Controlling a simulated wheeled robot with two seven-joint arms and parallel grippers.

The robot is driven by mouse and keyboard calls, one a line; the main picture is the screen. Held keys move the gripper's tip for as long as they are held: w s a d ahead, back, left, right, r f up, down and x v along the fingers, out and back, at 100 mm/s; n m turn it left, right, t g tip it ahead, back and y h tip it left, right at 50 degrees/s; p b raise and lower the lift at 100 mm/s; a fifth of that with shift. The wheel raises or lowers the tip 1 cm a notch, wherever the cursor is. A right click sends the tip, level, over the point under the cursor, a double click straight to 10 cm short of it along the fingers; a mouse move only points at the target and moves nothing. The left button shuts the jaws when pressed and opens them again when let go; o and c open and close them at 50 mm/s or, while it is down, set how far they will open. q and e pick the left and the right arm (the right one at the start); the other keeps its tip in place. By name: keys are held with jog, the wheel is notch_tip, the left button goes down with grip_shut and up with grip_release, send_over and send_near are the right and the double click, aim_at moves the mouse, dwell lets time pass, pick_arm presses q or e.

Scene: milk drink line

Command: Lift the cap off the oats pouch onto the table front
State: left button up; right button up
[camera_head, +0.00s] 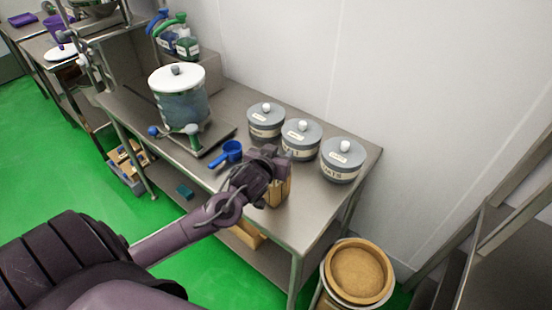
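My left arm reaches in from the lower left, and its gripper (268,160) is over the front part of the steel table (297,218). A tan, upright object (281,194), which may be the oats pouch, stands under and behind the gripper. The gripper hides its top, so I cannot see a cap there. The fingertips are too small and dark to tell open from shut, or whether they touch anything. My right gripper is not in view.
Three grey lidded canisters stand along the wall; the nearest (342,161) has a label that seems to read oats. A blue scoop (228,153) and a large lidded pot (179,98) are to the left. A round tan-filled container (357,273) stands beyond the table's right end.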

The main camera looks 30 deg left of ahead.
pick_arm(q)
grip_shut()
jog(key=shift+r, duration=0.1)
